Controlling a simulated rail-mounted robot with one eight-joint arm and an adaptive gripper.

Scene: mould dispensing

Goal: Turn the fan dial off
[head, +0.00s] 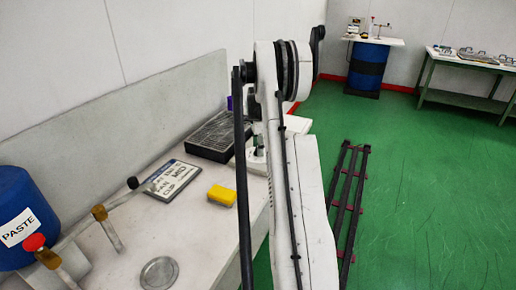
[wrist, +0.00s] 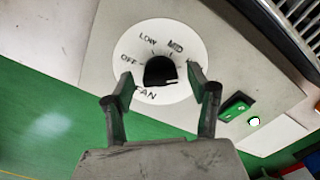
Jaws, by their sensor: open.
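The fan dial (wrist: 160,70) is a black knob on a round white plate (wrist: 140,46) marked OFF, LOW, MID and FAN in the wrist view. A fourth label at the right is partly covered by a finger. A small white mark shows at the knob's lower right; I cannot tell its exact setting. My gripper (wrist: 161,73) is open, its two dark fingers on either side of the knob over the plate. I cannot tell whether they touch it. In the head view my arm hides the dial and the fingers.
A green switch (wrist: 236,106) sits right of the dial. A dark vented box (head: 215,136), a sign (head: 172,180), a yellow block (head: 221,195), a metal disc (head: 159,273) and a blue PASTE drum (head: 28,200) stand along the bench.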

